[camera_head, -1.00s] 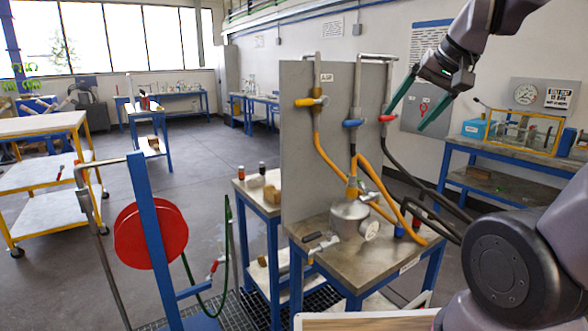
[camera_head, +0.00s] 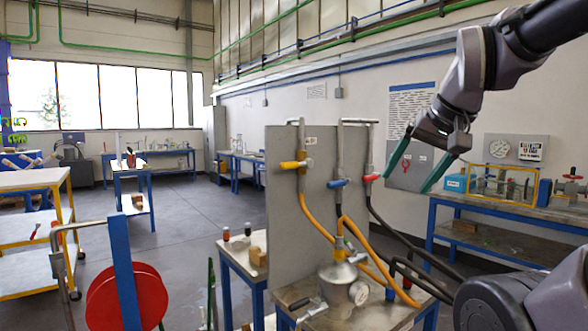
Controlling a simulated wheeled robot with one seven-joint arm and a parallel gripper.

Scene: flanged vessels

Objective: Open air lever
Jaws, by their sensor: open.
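A grey upright panel (camera_head: 285,215) carries three valve levers on pipes. The yellow lever (camera_head: 291,165) is at the left, under a small label too small to read surely. The blue lever (camera_head: 338,183) and the red lever (camera_head: 371,177) are to its right. All three handles lie roughly level. I cannot tell which is the air lever. My gripper (camera_head: 404,185) hangs at the right of the panel with its two green fingers apart and nothing between them. Its left fingertip appears close to the red lever; I cannot tell whether they touch.
Orange and black hoses hang from the valves to a metal flanged vessel (camera_head: 339,284) with a gauge on the bench below. A red hose reel (camera_head: 150,298) on a blue post stands at the front left. A blue workbench (camera_head: 500,240) is behind at the right. Open floor lies left.

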